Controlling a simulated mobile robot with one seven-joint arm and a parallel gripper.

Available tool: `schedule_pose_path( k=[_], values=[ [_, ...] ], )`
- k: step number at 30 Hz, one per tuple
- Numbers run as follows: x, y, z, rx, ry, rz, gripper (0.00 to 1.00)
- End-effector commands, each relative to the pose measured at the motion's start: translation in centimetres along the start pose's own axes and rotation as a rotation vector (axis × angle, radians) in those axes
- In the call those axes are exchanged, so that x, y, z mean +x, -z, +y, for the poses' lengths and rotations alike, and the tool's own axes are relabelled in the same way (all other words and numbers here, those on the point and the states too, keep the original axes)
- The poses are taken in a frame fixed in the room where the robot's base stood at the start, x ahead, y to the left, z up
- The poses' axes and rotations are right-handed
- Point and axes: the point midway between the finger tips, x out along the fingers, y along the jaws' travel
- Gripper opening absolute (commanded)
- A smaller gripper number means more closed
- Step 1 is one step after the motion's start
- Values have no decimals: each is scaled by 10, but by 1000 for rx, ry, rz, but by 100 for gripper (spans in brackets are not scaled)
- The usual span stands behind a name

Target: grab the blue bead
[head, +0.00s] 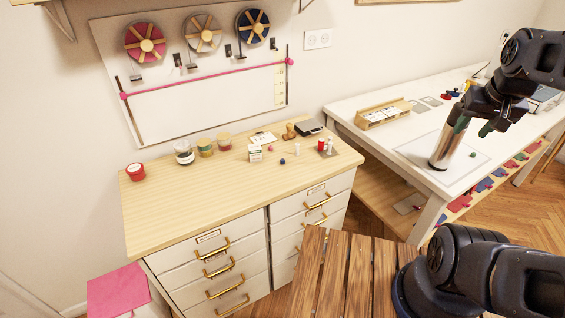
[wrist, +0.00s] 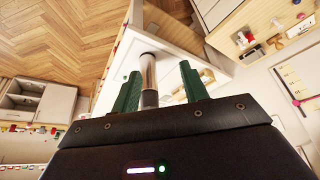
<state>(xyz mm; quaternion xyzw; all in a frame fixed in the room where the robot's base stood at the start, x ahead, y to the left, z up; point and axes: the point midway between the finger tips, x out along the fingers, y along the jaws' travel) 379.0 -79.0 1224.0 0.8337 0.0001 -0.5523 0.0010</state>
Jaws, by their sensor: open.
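The blue bead (head: 283,161) is a small dark blue ball on the wooden top of the drawer cabinet (head: 190,214), near its right half. A small pinkish bead (head: 271,149) lies just behind it. My gripper (head: 473,127) is at the right of the head view, above the white table and well away from the bead. Its two green fingers also show in the wrist view (wrist: 159,82), spread apart with nothing held between them. I cannot make out the blue bead in the wrist view.
Jars (head: 184,152), a small white box (head: 255,153), thread spools (head: 325,146) and a dark case (head: 309,128) stand around the beads. A metallic cylinder (head: 443,150) stands on the white table (head: 415,150) below my gripper. The cabinet top's front left is clear.

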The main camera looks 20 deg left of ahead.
Motion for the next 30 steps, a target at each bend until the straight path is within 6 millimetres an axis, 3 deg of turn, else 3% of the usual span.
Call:
schedule_pose_path(
  k=[5, 14, 23, 30],
  values=[
    [3, 13, -8, -48, 6, -14, 44],
    [23, 70, -53, -281, 33, -72, 44],
    [57, 120, -120, -535, 70, -125, 44],
    [92, 146, -186, -739, 105, -164, 44]
  ],
)
